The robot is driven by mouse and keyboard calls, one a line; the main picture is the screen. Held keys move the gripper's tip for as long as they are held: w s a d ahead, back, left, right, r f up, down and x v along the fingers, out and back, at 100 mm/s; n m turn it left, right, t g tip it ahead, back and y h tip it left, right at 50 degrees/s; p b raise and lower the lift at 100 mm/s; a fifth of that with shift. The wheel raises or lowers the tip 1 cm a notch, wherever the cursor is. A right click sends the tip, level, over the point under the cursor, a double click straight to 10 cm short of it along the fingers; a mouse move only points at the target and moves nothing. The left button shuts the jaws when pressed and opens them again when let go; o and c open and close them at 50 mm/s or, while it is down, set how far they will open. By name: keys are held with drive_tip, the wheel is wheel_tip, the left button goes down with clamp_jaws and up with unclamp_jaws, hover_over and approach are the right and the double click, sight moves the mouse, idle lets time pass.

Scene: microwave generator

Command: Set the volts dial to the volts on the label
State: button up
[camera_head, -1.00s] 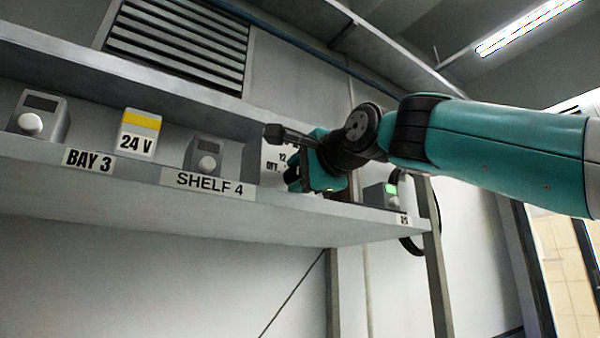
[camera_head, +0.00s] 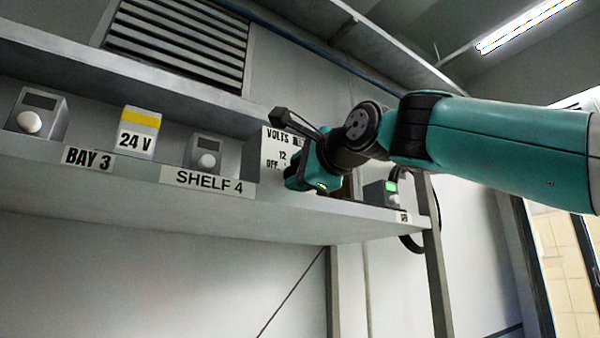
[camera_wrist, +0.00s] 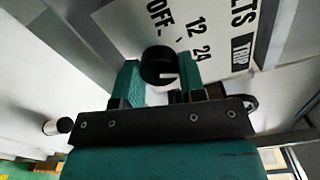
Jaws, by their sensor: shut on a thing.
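The volts panel (camera_head: 275,147) is white, partly hidden behind my gripper. In the wrist view the panel (camera_wrist: 225,50) shows OFF, 12 and 24 beside the dial, and "TRIP". The volts dial (camera_wrist: 156,64) is a round black knob with a white pointer line. The line points right in the wrist view, on the side of the 24; its exact setting I cannot tell. My gripper (camera_wrist: 159,78) is shut on the dial, one finger on each side.
The shelf (camera_head: 270,222) carries "BAY 3" and "SHELF 4" plates. Two grey units with white knobs (camera_head: 29,122) (camera_head: 207,160) stand left of the panel. A small unit with a green light (camera_head: 391,187) stands close on the right. A vent (camera_head: 180,40) is above.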

drive_tip(key=o, duration=0.9)
drive_tip(key=shift+c, duration=0.2)
drive_tip(key=shift+o, duration=0.3)
drive_tip(key=shift+w+f, duration=0.1)
drive_tip(key=shift+f, duration=0.05)
